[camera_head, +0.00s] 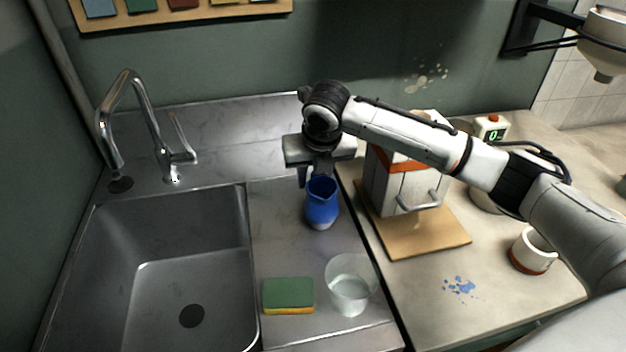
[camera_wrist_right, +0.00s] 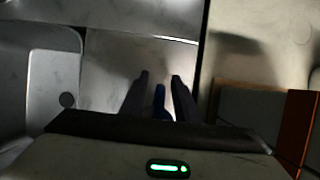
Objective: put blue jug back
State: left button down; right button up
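The blue jug (camera_head: 322,206) stands upright on the metal counter to the right of the sink. My right gripper (camera_head: 318,172) reaches down over the jug's back and top, partly hidden behind its own wrist. In the right wrist view its two fingers (camera_wrist_right: 159,88) are apart, with a narrow blue part of the jug (camera_wrist_right: 159,101) between them. Gaps seem to show beside that part, so the gripper looks open around it. Most of the jug is hidden in that view. My left gripper is not in view.
A glass of water (camera_head: 350,288) and a green-yellow sponge (camera_head: 288,294) are on the counter in front of the jug. The sink (camera_head: 160,225) lies left. A white box with a handle (camera_head: 392,182) stands on a wooden board (camera_head: 437,235) to the right.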

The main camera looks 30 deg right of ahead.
aim_at(319, 182)
jog(key=v, duration=1.1)
jog(key=shift+s+f, duration=0.1)
jog(key=shift+f, duration=0.05)
